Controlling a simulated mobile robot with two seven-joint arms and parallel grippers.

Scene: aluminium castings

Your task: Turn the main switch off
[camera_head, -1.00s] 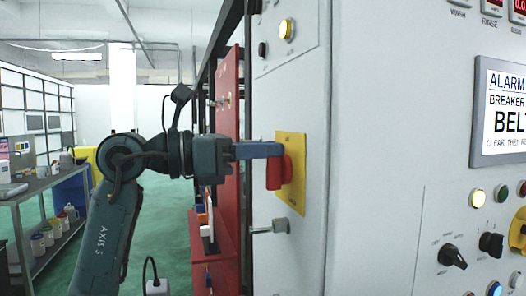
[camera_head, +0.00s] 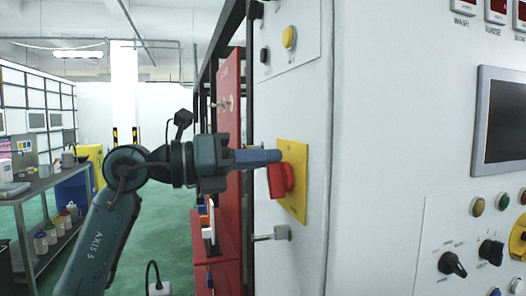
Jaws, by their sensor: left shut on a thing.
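The main switch has a red handle (camera_head: 281,181) on a yellow plate (camera_head: 296,208), fixed to the side face of the grey cabinet. My left gripper (camera_head: 272,158) reaches in from the left with its blue fingers at the handle. It is shut on the handle, and its fingers hide the upper part of it. My right gripper is not in view.
The cabinet front carries a dark screen (camera_head: 501,121), several unlit lamps and black selector knobs (camera_head: 452,264). A metal latch (camera_head: 273,234) sticks out below the switch. A red panel (camera_head: 229,112) stands behind my arm. A bench (camera_head: 40,185) is at the far left.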

